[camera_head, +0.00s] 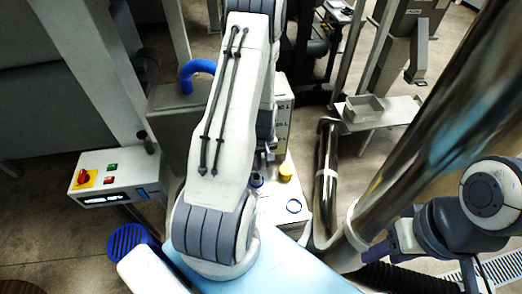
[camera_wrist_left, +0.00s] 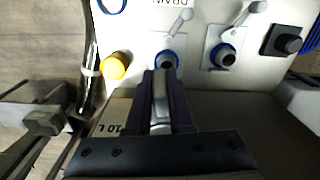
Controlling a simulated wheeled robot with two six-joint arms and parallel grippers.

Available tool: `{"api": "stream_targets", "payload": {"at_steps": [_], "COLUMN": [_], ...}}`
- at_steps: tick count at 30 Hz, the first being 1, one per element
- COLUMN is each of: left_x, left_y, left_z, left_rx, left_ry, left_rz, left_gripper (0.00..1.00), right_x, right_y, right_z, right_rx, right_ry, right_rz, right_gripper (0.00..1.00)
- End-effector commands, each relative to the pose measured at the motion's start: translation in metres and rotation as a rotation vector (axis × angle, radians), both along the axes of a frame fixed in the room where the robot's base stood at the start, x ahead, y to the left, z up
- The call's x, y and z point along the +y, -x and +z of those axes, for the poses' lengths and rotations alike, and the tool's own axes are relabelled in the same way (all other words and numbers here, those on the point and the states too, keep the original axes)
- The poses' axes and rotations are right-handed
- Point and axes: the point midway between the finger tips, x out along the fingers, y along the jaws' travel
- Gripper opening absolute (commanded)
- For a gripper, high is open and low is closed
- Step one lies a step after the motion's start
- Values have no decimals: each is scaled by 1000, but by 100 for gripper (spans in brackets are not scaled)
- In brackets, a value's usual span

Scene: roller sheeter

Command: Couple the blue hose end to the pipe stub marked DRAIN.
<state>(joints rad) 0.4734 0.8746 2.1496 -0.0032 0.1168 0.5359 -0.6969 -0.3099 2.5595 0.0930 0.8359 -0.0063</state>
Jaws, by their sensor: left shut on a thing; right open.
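In the left wrist view, the upside-down DRAIN label (camera_wrist_left: 168,3) is on a white panel. Below it is a pipe stub with a blue ring (camera_wrist_left: 166,59), partly covered by the fingertips of my left gripper (camera_wrist_left: 161,76). That gripper is shut on a narrow grey piece (camera_wrist_left: 160,98); I cannot tell whether this is the hose end or whether it touches the stub. In the head view my left arm hides most of the panel. A blue hose (camera_head: 197,68) curves out above a grey box. My right gripper (camera_head: 386,241) is open at the lower right.
A second blue-ringed stub (camera_wrist_left: 223,55), a black knob (camera_wrist_left: 288,40) and a yellow cap (camera_wrist_left: 115,66) are near the DRAIN stub. A shiny vertical pipe (camera_head: 327,180) stands right of the panel. A control box (camera_head: 118,180) with a red knob is at left.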

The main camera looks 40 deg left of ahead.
Motion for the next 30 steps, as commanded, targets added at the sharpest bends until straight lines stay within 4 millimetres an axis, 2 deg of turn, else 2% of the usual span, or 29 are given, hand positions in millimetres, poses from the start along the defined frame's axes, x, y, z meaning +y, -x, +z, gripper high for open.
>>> {"api": "stream_targets", "payload": {"at_steps": [1,3,11,24,30], "left_x": [6,10,10,9,9], "left_y": [2,4,4,3,3], "left_z": [6,4,-10,-58,-73], "left_rx": [0,0,-1,-1,-1], "left_ry": [0,0,0,-1,0], "left_rz": [36,65,73,70,70], "left_gripper": [0,0,0,0,0], "right_x": [0,0,0,0,0], "right_y": [0,0,0,0,0], "right_z": [8,9,-3,-39,-51], "right_rx": [0,1,1,1,1], "right_ry": [0,1,1,1,1], "right_rz": [0,1,1,0,-3], "right_gripper": [50,50,50,50,50]}}
